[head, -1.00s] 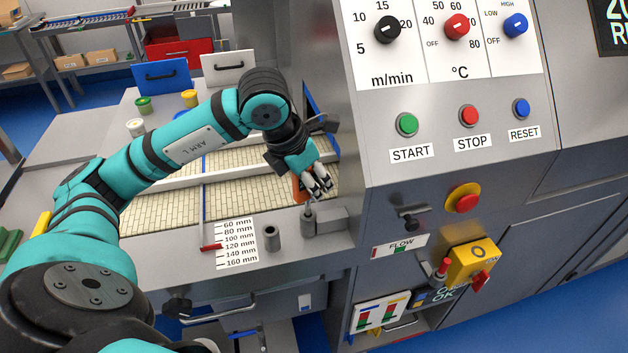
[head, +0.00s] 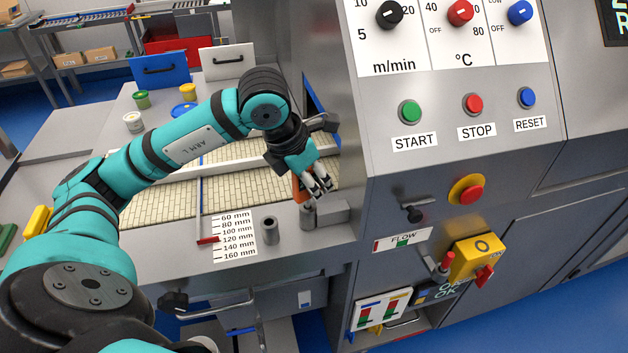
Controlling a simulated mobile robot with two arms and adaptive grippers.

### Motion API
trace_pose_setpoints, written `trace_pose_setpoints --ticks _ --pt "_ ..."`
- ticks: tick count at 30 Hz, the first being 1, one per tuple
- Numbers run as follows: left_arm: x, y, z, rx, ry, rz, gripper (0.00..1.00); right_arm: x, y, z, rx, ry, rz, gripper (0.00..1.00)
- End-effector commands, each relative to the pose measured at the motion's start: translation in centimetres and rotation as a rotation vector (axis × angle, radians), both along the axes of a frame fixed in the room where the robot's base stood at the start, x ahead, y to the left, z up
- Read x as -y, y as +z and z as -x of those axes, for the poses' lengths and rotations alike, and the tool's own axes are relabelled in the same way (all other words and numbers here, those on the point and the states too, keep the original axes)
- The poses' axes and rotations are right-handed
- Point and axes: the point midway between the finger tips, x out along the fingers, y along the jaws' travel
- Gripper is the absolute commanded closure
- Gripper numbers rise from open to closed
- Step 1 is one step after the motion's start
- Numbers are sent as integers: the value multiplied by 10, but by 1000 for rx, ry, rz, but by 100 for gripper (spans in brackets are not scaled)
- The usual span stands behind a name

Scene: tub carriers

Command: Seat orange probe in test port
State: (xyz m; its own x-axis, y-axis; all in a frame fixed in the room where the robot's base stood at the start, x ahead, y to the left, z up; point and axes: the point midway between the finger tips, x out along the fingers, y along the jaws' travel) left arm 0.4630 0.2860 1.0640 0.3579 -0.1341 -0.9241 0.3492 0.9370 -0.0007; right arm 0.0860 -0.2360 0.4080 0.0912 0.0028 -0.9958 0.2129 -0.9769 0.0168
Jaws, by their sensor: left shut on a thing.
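My left gripper (head: 319,187) is in the middle of the head view, pointing down beside the machine's control panel. It is shut on the orange probe (head: 297,190), whose orange part shows just left of the fingers; the rest is mostly hidden by them. Directly below stands a short grey cylinder (head: 308,216) beside a grey block, which looks like the test port. The probe's lower end is at or just above its top; I cannot tell whether it has entered. My right gripper is out of view.
A hollow dark grey tube (head: 270,230) stands left of the port. A millimetre scale (head: 234,237) is farther left. The control panel (head: 420,100) rises close on the right. The tiled conveyor bed (head: 165,203) lies behind.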

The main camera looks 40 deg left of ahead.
Motion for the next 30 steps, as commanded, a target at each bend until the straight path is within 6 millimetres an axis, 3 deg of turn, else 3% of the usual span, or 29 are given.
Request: trace_pose_setpoints --ticks 9,10,16,25,30 --pt "0 -9 0 1 0 0 100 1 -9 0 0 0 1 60" --pt "0 -8 0 1 0 0 77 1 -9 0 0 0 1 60" --pt "0 -7 0 0 0 0 52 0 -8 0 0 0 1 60" --pt "0 -6 0 1 0 0 52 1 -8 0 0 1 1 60" --pt "-3 13 6 5 0 -2 52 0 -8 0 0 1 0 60"
